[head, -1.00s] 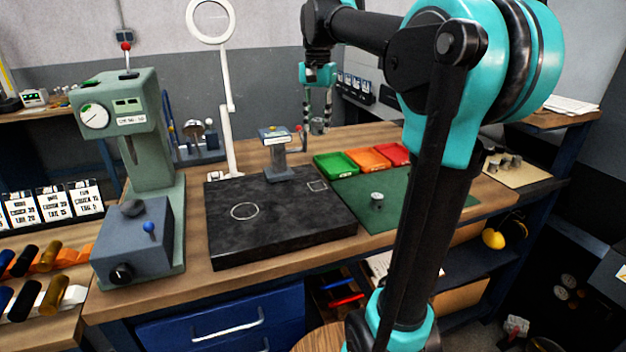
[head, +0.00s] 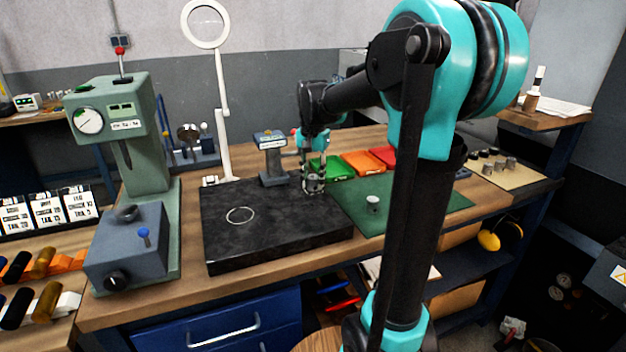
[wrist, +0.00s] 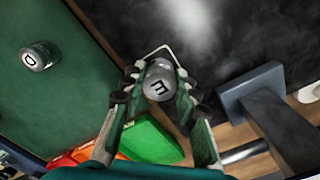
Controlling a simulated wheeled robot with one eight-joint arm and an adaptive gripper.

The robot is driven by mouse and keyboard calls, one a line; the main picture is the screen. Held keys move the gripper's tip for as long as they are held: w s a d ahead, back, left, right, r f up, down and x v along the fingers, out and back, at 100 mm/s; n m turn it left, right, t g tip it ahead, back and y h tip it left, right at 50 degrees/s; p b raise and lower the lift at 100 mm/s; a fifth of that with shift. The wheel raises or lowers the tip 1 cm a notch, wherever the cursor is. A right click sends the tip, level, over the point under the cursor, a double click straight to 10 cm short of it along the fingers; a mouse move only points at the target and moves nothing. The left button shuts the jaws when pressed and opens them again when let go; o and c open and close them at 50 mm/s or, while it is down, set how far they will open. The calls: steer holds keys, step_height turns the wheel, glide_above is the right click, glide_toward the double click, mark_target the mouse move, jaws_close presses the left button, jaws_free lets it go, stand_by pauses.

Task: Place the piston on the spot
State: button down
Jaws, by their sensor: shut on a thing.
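My gripper (head: 314,180) is shut on a grey metal piston (wrist: 159,80) with a letter on its top, perhaps an E. The piston also shows low between the fingers in the head view (head: 314,185). It is at the back right corner of the black plate (head: 270,245). In the wrist view a white square outline (wrist: 160,50) shows partly behind the piston, which hides the rest. I cannot tell whether the piston touches the plate. A white circle outline (head: 240,216) lies empty at the plate's left.
Another piston (head: 373,204), marked D in the wrist view (wrist: 39,56), stands on the green mat (head: 425,200). A grey stand (head: 271,160) rises close behind the plate, left of my gripper. Green, orange and red trays (head: 357,163) lie behind the mat.

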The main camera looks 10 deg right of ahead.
mark_target(313, 177)
steer(key=shift+f, duration=0.15)
steer(key=c, duration=1.1)
jaws_free()
steer(key=shift+c, duration=0.2)
step_height(313, 177, up, 12)
